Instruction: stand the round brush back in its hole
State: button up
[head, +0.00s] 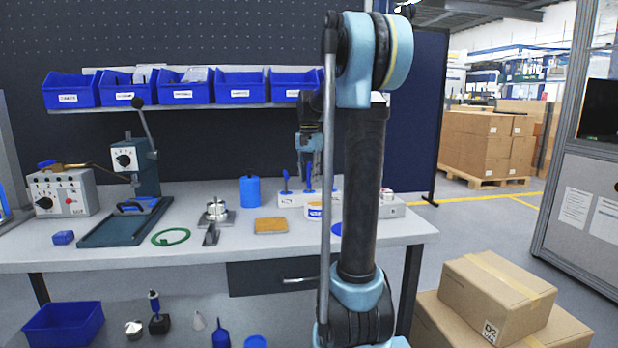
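A white holder block (290,199) stands near the back of the bench, right of centre. Slim blue-handled tools stand upright in it, one at its left (285,183) and one beneath my gripper (309,178). I cannot tell which of them, if any, is the round brush. My gripper (310,172) points down over the block, around or just behind the second blue handle. Its fingers are too small to tell whether they are open, shut or touching that handle. My arm hides the right part of the block and any hole there.
A blue canister (250,191) stands left of the block. A white-and-blue tub (314,211) sits before the block. Blue bins (240,88) hang above.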

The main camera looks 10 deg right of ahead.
dwell(0.3)
notch_tip(320, 180, up, 12)
jog(key=shift+f, duration=0.1)
dwell(0.5)
